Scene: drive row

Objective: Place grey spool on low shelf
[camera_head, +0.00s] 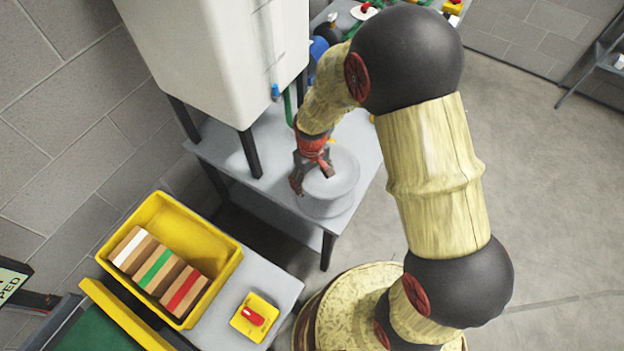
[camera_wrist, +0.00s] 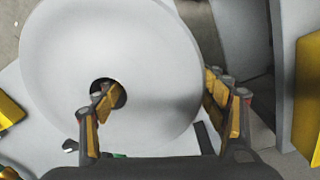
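The grey spool (camera_head: 342,198) stands upright on a grey table (camera_head: 225,140), its round flange facing up. In the wrist view the spool (camera_wrist: 60,50) fills the left and middle, with a dark hole at its centre. My gripper (camera_head: 312,178) is at the spool's left side. In the wrist view my gripper (camera_wrist: 165,98) is spread, one finger over or in the hole and the other just outside the right rim. A gap shows beside the finger at the hole; contact is unclear. A lower grey surface (camera_head: 285,213) shows under the table; I cannot tell if it is the low shelf.
A large white tank (camera_head: 215,60) on dark legs stands over the table's back left. A yellow bin (camera_head: 222,268) with striped blocks and a yellow box with a red switch (camera_head: 255,318) are at the lower left. Open floor (camera_head: 560,200) lies to the right.

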